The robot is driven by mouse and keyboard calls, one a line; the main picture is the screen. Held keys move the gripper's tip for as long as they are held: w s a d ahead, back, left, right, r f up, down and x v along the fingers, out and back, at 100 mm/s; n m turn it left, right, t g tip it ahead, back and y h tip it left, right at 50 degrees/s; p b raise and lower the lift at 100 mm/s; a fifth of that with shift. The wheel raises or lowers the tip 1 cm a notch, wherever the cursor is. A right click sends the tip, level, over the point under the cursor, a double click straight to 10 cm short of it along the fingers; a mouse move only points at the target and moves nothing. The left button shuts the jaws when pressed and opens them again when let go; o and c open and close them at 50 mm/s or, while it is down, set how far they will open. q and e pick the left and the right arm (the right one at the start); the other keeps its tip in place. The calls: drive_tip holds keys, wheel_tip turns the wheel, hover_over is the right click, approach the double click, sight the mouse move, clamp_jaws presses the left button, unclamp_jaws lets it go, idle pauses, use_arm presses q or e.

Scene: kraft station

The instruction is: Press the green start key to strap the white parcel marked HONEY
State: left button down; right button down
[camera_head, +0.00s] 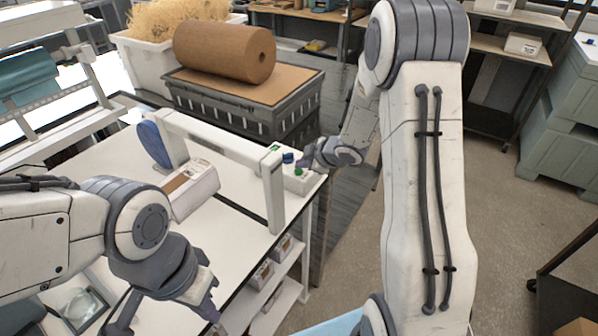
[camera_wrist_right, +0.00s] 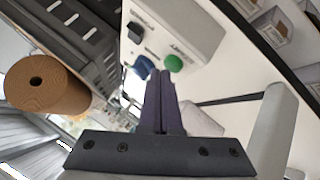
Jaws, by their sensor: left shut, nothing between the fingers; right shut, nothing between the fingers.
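A white parcel (camera_head: 190,188) with a label lies under the arch of the strapping machine (camera_head: 226,146); I cannot read its marking. The green key (camera_head: 298,171) is on the white control box (camera_head: 300,183) at the machine's right end. It also shows in the right wrist view (camera_wrist_right: 174,63), just right of my fingertips. My right gripper (camera_head: 303,161) is shut and empty, its tips close to the green key; I cannot tell whether they touch. A blue part (camera_wrist_right: 144,66) is partly hidden behind the fingers. My left gripper (camera_head: 208,308) is shut and empty at the table's front.
A brown paper roll (camera_head: 225,50) lies on a dark crate (camera_head: 240,98) behind the machine. Small boxes (camera_head: 262,274) stand on the shelf below the table. The white tabletop (camera_head: 228,232) in front of the arch is clear.

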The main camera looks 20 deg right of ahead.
sight(302, 175)
drive_tip(key=shift+f+b, duration=0.35)
drive_tip(key=shift+f, duration=0.15)
idle(0.7)
drive_tip(key=shift+r, duration=0.15)
drive_tip(key=shift+r+p, duration=0.75)
drive_tip(key=shift+p, duration=0.15)
wheel_tip(302, 175, up, 5)
drive_tip(key=p, duration=0.5)
